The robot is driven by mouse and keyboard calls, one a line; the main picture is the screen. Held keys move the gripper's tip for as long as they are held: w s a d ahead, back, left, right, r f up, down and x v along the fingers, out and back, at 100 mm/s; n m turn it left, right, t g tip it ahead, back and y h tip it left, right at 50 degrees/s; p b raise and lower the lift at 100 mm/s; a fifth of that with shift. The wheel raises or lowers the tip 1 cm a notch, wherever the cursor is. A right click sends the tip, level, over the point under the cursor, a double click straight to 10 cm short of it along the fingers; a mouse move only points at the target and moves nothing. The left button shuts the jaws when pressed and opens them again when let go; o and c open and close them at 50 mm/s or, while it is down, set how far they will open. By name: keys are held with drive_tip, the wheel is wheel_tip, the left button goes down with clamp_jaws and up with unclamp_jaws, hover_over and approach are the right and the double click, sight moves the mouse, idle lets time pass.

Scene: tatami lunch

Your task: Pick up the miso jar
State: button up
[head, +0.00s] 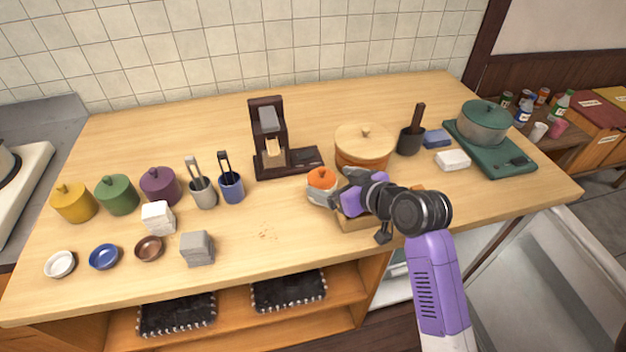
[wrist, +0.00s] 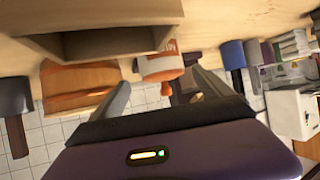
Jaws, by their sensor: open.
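A small white jar with an orange lid (head: 321,178), which I take to be the miso jar, stands on the wooden counter right of the dark wooden stand. Its lower part is partly hidden behind my gripper (head: 333,187) in the head view. In the wrist view, which is upside down, the jar (wrist: 160,66) shows ahead, between the two grey fingers of my gripper (wrist: 163,88). My gripper is open and empty. No finger clearly touches the jar.
An open wooden box (head: 356,224) lies under my gripper and also shows in the wrist view (wrist: 100,44). A large wooden-lidded pot (head: 364,148) stands close behind the jar. The dark stand (head: 270,140) is to the left.

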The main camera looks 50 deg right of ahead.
sight(315, 177)
drive_tip(key=x, duration=0.7)
drive_tip(key=shift+w+a+f+p, duration=0.2)
drive_tip(key=shift+w+p, duration=0.1)
drive_tip(key=shift+p, duration=0.1)
drive_tip(key=c, duration=1.8)
drive_tip(key=shift+r, duration=0.15)
clamp_jaws()
